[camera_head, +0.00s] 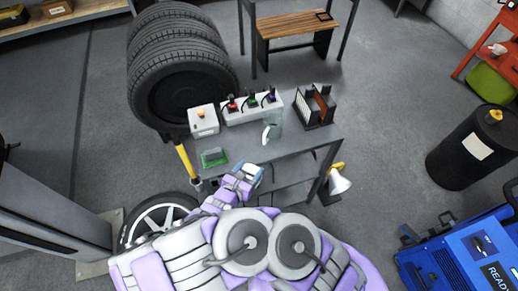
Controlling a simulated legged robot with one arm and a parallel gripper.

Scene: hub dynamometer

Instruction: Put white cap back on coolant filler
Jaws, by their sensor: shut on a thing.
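My gripper (252,171) is at the front edge of the grey bench (298,146), left of its middle. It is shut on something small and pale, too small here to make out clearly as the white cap. A pale, translucent container (275,127) stands on the bench ahead of the gripper and a little to the right, apart from it. A white piece (266,135) shows at its left side. I cannot tell whether this container is the coolant filler.
A button box (203,121), a white block (240,109) with coloured plugs and a panel rack (316,106) line the bench's back. A green board (214,157) lies front left. Stacked tyres (178,75) stand behind left. A black drum (472,150) stands right.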

